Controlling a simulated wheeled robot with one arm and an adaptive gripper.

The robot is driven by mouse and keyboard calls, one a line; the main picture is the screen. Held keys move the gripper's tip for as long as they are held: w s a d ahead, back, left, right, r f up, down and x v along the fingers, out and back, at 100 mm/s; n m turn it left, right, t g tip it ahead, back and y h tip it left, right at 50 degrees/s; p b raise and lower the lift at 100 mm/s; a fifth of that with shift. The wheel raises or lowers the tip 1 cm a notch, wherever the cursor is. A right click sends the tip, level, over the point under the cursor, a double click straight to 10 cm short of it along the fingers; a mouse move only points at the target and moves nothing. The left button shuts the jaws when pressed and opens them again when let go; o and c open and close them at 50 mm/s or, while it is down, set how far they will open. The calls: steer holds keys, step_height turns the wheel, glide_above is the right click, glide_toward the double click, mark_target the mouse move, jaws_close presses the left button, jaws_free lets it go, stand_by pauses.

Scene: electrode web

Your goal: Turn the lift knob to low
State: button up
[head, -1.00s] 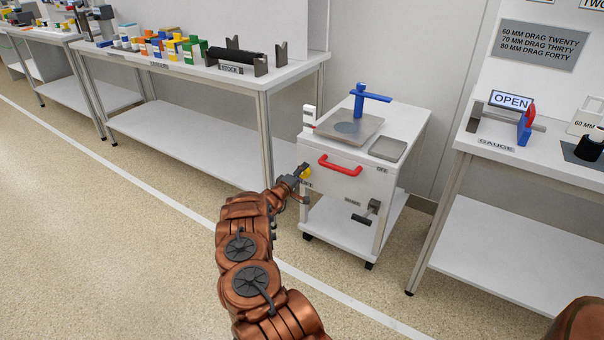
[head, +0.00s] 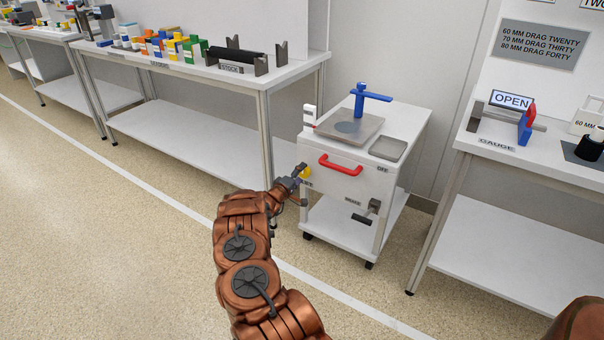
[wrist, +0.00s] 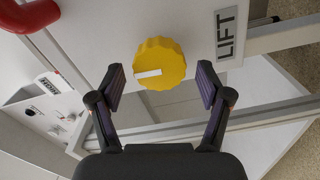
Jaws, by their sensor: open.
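The lift knob is a round yellow dial (wrist: 160,62) with a ridged edge and a white pointer mark. It sits on the white cart's front face, above a LIFT label (wrist: 231,32) that appears sideways at right in the wrist view. The mark points left in the wrist view. My gripper (wrist: 161,78) is open, with one finger on each side of the knob and gaps between. The fingertips appear near the knob's lower half, not gripping it. In the head view the knob (head: 306,173) is partly hidden by my gripper (head: 299,174).
Benches stand left (head: 200,80) and right (head: 500,165). The floor in front is clear.

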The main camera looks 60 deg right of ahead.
steer(key=a, duration=1)
steer(key=shift+s+a, duration=0.15)
steer(key=shift+s, duration=0.1)
